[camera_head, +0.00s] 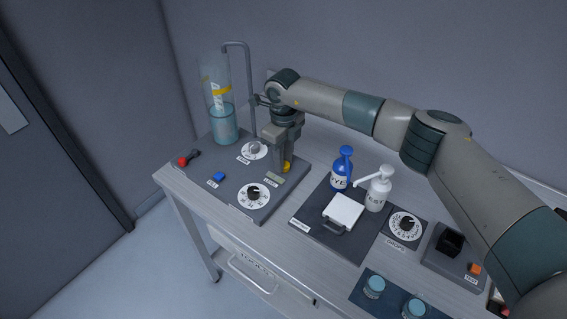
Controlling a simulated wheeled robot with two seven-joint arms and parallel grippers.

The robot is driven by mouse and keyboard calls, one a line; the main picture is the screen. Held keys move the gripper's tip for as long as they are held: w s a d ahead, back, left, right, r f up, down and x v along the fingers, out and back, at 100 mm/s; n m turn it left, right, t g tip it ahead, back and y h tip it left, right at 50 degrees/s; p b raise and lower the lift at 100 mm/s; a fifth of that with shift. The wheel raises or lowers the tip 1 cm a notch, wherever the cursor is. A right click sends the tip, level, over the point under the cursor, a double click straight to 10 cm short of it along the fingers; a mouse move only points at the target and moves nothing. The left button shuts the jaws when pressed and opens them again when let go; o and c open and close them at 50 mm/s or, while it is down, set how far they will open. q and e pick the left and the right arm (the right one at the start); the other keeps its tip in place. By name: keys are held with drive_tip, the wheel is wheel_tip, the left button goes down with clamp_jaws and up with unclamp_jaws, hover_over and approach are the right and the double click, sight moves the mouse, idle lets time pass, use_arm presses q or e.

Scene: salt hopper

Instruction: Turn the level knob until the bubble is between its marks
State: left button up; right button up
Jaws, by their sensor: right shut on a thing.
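My right gripper (281,164) reaches in from the right and points down over the back right part of the dark grey panel (225,197). Its jaws are shut on a small yellow knob (287,167), which they partly cover. A small pale greenish strip (274,180), perhaps the level, lies on the panel just in front of the gripper. It is too small to make out a bubble or marks. My left gripper is not in view.
A clear cylinder (224,122) with bluish liquid stands at the panel's back left, beside a bent grey pipe (249,85). A black dial (253,195), blue button (219,176) and red-tipped lever (184,161) are on the panel. Blue (341,171) and white (376,192) pump bottles stand to the right.

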drive_tip(key=shift+f+m, duration=0.15)
drive_tip(key=shift+m, duration=0.15)
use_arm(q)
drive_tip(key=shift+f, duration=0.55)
use_arm(e)
drive_tip(key=o, duration=1)
drive_tip(key=shift+o, duration=0.2)
drive_tip(key=shift+r, duration=0.2)
drive_tip(key=shift+r+b, duration=0.45)
drive_tip(key=shift+b, duration=0.05)
use_arm(q)
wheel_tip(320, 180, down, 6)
drive_tip(key=b, duration=0.5)
drive_tip(key=shift+b, duration=0.35)
use_arm(e)
wheel_tip(320, 180, up, 16)
drive_tip(key=shift+r, duration=0.25)
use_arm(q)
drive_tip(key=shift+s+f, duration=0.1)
use_arm(e)
drive_tip(key=shift+s+f, duration=0.1)
drive_tip(key=shift+f, duration=0.05)
